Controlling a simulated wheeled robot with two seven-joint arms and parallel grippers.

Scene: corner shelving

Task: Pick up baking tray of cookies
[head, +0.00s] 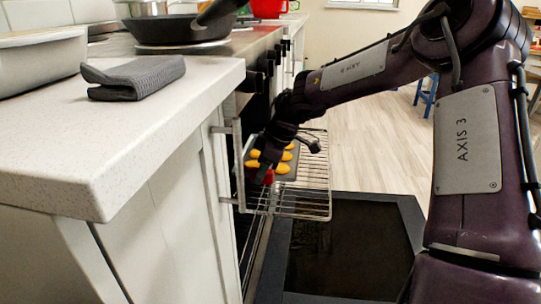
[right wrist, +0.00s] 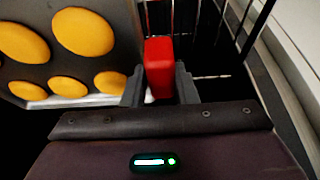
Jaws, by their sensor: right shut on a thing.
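The dark baking tray (head: 291,162) rests on the pulled-out wire oven rack in the head view, with several yellow-orange cookies (head: 282,168) on it. It fills the upper left of the right wrist view (right wrist: 55,66), with large round cookies (right wrist: 85,32). A red piece (right wrist: 159,62) stands at the tray's edge, between my right gripper's fingers. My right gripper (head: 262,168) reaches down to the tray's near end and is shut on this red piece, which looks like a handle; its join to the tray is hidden. My left gripper is not in view.
The wire rack (head: 312,207) extends from the oven over the lowered dark oven door (head: 345,245). A white counter (head: 110,125) on the left holds a folded grey cloth (head: 135,77). A black pan (head: 180,29) is on the stove. Wooden floor lies open beyond.

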